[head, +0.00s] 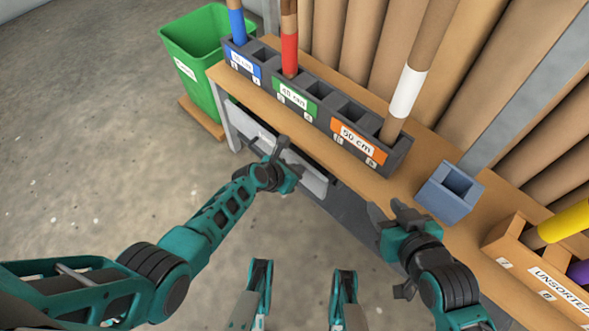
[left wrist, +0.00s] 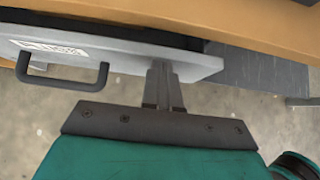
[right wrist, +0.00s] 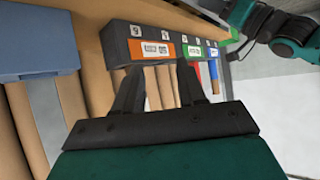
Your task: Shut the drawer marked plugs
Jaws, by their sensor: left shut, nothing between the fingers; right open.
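A light grey drawer front (head: 312,181) shows under the wooden bench top, partly behind my left gripper. In the left wrist view the drawer front (left wrist: 125,57) has a dark bar handle (left wrist: 62,80) and a white label (left wrist: 47,48) too small to read. A dark gap lies between the drawer front and the bench, so it stands slightly out. My left gripper (head: 283,147) is shut and empty, its tips (left wrist: 162,68) at the drawer face right of the handle; contact is unclear. My right gripper (head: 388,207) is open and empty above the bench's front edge.
A dark rack (head: 345,110) with blue, green and orange labels holds tubes on the bench (head: 410,185). A blue-grey holder (head: 448,195) and a wooden "unsorted" box (head: 515,245) stand to its right. A green bin (head: 190,50) stands at the far left. Floor at left is clear.

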